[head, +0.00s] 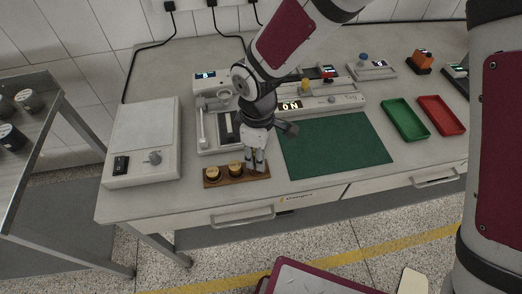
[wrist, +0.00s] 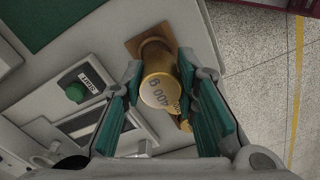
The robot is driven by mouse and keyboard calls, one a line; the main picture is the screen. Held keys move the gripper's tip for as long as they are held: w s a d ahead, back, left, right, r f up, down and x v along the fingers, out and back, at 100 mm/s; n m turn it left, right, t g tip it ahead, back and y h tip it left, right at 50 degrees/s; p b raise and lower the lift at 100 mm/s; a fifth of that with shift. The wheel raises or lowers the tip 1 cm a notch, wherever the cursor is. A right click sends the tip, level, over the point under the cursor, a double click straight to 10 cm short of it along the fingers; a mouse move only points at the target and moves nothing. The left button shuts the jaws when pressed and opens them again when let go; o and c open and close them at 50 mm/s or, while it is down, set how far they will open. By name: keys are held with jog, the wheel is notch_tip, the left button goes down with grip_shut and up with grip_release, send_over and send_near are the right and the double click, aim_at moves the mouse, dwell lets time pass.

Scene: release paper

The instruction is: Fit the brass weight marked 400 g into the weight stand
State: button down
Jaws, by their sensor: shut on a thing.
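The brass weight marked 400 g (wrist: 160,92) is between the fingers of my gripper (wrist: 160,100) in the wrist view, its marked top face toward the camera. My gripper is shut on it. The weight stand, a brown wooden block (head: 227,181), lies near the table's front edge, and a corner of it (wrist: 143,43) shows in the wrist view. Two other brass weights (head: 212,172) (head: 235,167) sit in its left and middle places. In the head view my gripper (head: 257,165) is over the stand's right end. Whether the held weight touches the stand is hidden.
A white device (head: 143,140) stands left of the stand. Behind my gripper is a tester with a green button (wrist: 75,92). A green mat (head: 333,150) lies to the right, then green (head: 404,120) and red (head: 441,115) trays. The table's front edge is close to the stand.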

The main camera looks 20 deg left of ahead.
jog(key=shift+w+a+f, duration=0.1)
jog(key=shift+w+f, duration=0.2)
jog(key=shift+f, duration=0.05)
jog(key=shift+f+p, duration=0.3)
jog(key=shift+f, duration=1.1)
jog(key=shift+f, duration=0.1)
jog(key=c, duration=1.3)
grip_release()
jog(key=shift+f, duration=0.1)
notch_tip(320, 180, up, 12)
jog(key=shift+r, duration=0.2)
